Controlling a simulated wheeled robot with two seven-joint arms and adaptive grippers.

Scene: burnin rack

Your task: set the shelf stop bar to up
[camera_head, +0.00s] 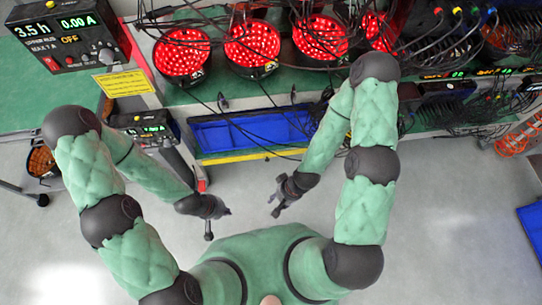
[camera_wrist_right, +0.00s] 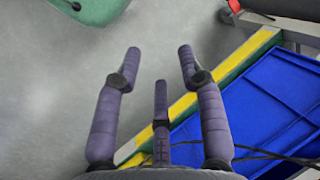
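A yellow bar (camera_head: 250,155) runs along the front edge of the lower shelf, below the blue tray (camera_head: 225,135); it could be the shelf stop bar, but its up or down position is unclear. In the right wrist view a yellow strip (camera_wrist_right: 258,44) with a green edge runs diagonally beside the blue tray (camera_wrist_right: 275,105), partly behind my fingers. My right gripper (camera_head: 277,202) is open and empty, in front of the shelf and apart from the bar; its spread fingers show in the wrist view (camera_wrist_right: 160,65). My left gripper (camera_head: 220,221) has its fingers apart and looks empty, left of the right one.
Several round red-lit units (camera_head: 252,45) with dark cables stand on the green upper shelf. A power supply (camera_head: 70,35) stands at upper left. A dark post with a red tip (camera_head: 203,185) sits near my left gripper.

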